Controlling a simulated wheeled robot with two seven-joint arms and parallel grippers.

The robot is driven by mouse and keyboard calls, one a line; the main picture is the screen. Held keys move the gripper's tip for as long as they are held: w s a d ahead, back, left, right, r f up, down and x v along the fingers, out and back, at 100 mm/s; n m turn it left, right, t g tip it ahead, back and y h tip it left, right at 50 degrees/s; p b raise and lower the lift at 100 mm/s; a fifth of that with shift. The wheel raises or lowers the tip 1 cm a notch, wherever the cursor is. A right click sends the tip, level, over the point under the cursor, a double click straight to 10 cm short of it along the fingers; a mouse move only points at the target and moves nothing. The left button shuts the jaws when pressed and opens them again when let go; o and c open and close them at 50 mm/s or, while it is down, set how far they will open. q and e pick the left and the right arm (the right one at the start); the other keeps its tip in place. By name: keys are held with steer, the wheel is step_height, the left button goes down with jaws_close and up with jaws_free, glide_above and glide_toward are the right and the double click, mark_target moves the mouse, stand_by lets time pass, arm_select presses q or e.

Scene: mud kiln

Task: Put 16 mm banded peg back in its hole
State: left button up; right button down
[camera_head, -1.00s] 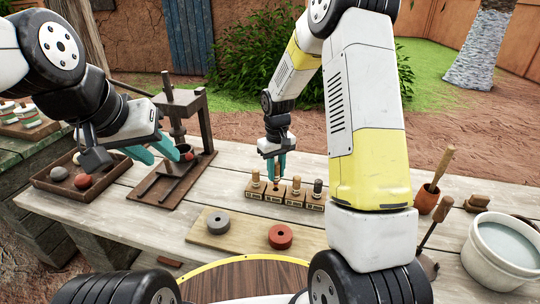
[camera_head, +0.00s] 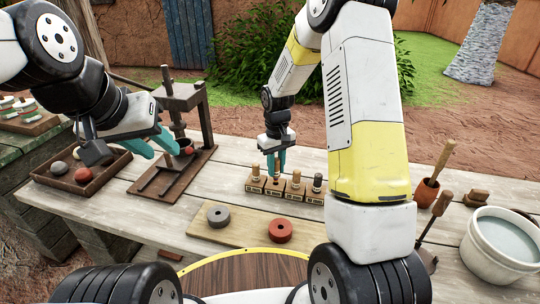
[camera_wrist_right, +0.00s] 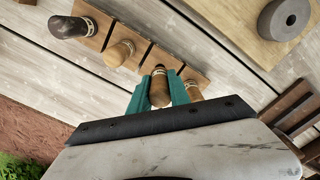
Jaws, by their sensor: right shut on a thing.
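The wooden peg block (camera_head: 284,192) stands on the table with several pegs in a row. My right gripper (camera_head: 276,170) points down over the block, shut on the second peg from the left. In the right wrist view the teal fingers (camera_wrist_right: 160,100) flank this banded peg (camera_wrist_right: 160,90), which has a brown rounded head and a pale band by the block. It is upright over its place in the row; how deep it sits cannot be told. A light peg (camera_wrist_right: 118,54) and a dark peg (camera_wrist_right: 70,27) stand beside it. My left gripper (camera_head: 157,146) is open and empty by the press.
A board (camera_head: 245,228) with a grey ring (camera_head: 218,216) and a red ring (camera_head: 280,231) lies in front of the block. The dark press stand (camera_head: 180,150) and a tray (camera_head: 75,178) are at left. A white bucket (camera_head: 500,250) stands at right.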

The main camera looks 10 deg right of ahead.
mark_target(276, 159)
steer(key=shift+f, duration=1.8)
stand_by(1.6)
steer(key=c, duration=1.1)
jaws_free()
steer(key=shift+c, duration=0.2)
step_height(276, 159, up, 8)
steer(key=shift+f, duration=0.1)
